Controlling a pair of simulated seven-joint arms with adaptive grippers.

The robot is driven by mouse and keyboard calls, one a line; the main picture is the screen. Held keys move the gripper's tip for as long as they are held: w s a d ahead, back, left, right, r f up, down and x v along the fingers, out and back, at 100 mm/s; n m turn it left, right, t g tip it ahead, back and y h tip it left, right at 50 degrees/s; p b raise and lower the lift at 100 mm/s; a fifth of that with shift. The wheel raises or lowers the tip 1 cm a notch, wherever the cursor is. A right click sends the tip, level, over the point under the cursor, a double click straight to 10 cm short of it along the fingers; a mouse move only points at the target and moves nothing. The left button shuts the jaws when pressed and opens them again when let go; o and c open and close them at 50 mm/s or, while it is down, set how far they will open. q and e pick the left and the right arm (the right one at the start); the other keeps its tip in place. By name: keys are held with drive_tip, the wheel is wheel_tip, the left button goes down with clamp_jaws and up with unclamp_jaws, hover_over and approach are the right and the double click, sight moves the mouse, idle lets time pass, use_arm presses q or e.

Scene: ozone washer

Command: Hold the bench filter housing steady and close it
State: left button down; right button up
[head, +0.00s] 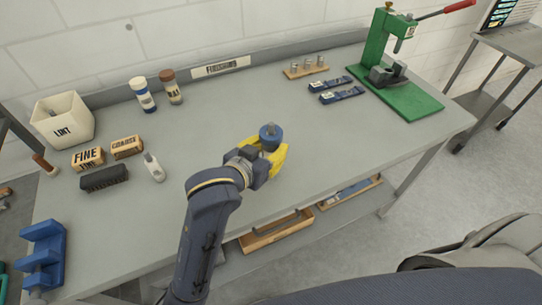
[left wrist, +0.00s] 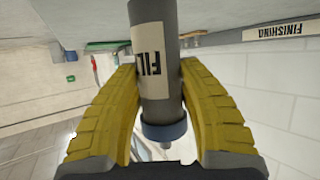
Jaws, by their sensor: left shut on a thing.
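The filter housing is a grey upright cylinder with a blue cap (head: 270,133) on its top end, standing near the middle of the bench. In the left wrist view, which is upside down, its grey body (left wrist: 155,95) carries a pale label reading "FIL", and the blue cap sits at its lower end. My left gripper (head: 266,148) has its yellow fingers on both sides of the body, shut on it. The fingers hide much of the body in the head view. Whether the cap is fully seated I cannot tell. My right gripper is not in view.
On the bench (head: 215,115), a lint bin (head: 63,120), wooden blocks (head: 88,158), a black brush (head: 104,179) and bottles stand left. A blue fixture (head: 43,255) is at front left. A green press (head: 400,95) and two blue pieces (head: 336,90) lie right. Space around the housing is clear.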

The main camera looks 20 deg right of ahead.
use_arm(q)
drive_tip(key=shift+f, duration=1.6)
drive_tip(key=shift+f, duration=0.15)
drive_tip(key=c, duration=0.9)
unclamp_jaws()
